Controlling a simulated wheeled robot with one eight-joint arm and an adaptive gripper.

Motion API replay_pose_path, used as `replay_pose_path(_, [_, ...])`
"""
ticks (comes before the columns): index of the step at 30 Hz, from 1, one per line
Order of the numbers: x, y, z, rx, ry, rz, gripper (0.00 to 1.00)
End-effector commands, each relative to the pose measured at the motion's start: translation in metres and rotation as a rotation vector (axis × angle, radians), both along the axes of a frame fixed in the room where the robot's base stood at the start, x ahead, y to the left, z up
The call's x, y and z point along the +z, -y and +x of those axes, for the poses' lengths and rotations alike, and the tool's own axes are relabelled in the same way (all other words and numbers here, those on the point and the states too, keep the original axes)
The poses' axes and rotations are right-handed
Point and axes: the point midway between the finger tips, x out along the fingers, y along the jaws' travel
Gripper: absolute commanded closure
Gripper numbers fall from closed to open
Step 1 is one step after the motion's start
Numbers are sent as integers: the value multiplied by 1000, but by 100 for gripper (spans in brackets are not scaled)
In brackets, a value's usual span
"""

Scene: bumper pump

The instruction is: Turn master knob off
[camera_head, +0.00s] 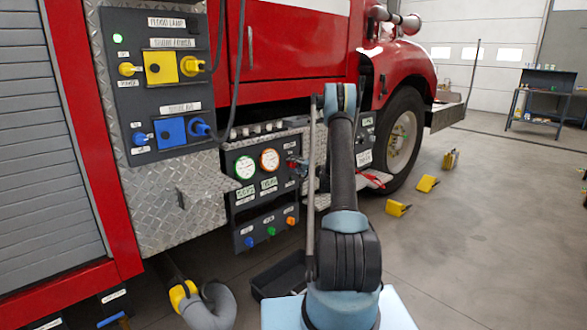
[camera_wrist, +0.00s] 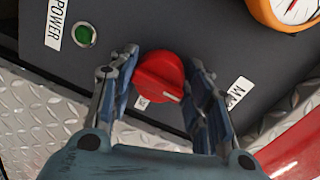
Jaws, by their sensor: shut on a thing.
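The red master knob (camera_wrist: 160,77) shows in the wrist view on a dark panel (camera_wrist: 190,30), with a pale mark on its face. My gripper (camera_wrist: 164,88) has one finger on each side of the knob and is shut on it. In the head view the red knob (camera_head: 292,161) shows at the right part of the pump panel, partly hidden by my gripper and arm. A partly hidden white label beside the knob begins with "MA" in the wrist view.
A green light (camera_wrist: 84,34) labelled POWER and an orange-rimmed gauge (camera_wrist: 292,8) are near the knob. Two gauges (camera_head: 245,167) and coloured small knobs (camera_head: 271,231) are on the pump panel. A black bin (camera_head: 278,277) and grey hose (camera_head: 212,305) lie below. Yellow blocks (camera_head: 427,184) stand on open floor.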

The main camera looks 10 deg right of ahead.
Motion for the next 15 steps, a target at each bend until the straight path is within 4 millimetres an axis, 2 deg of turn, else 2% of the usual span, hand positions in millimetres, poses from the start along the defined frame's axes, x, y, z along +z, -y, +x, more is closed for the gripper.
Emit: replay_pose_path(15, [-2, -4, -2, 8, 20, -32, 79])
